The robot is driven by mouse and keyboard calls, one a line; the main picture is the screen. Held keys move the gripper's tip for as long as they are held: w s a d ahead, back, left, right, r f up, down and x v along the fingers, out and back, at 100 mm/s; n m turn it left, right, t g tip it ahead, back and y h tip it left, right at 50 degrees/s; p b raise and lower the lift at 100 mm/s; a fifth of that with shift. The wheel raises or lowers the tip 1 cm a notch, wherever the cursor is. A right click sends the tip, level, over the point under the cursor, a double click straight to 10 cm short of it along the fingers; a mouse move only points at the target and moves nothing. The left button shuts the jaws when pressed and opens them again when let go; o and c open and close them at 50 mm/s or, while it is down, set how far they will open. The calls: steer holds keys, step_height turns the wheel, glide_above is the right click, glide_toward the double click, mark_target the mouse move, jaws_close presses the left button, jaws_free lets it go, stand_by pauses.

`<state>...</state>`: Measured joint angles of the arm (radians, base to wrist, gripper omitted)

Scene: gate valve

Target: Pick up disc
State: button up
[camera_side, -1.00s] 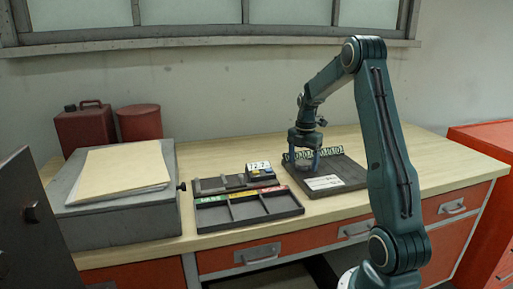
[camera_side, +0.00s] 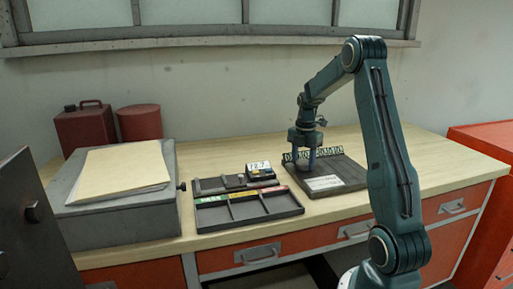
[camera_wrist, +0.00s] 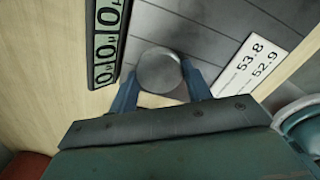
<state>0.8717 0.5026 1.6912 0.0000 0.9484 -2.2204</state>
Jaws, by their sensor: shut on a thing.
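The disc (camera_wrist: 159,71) is a round grey metal piece in the wrist view. My gripper (camera_wrist: 160,88) is shut on it, with one blue finger at each side of the disc. In the side view my gripper (camera_side: 303,160) points down over the left part of the dark board (camera_side: 345,180). The disc is too small and too covered by the fingers to make out in the side view. I cannot tell whether the disc touches the board.
A strip of green number plates (camera_wrist: 106,40) stands along the board's edge. A white label reading 53.8 and 52.9 (camera_wrist: 252,67) lies on the board. A three-compartment tray (camera_side: 250,207) with coloured tags sits to the left, with a small block and number display (camera_side: 259,170) behind it.

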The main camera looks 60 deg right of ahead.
mark_target(303, 162)
step_height(303, 162, up, 20)
stand_by(0.7)
stand_by(0.7)
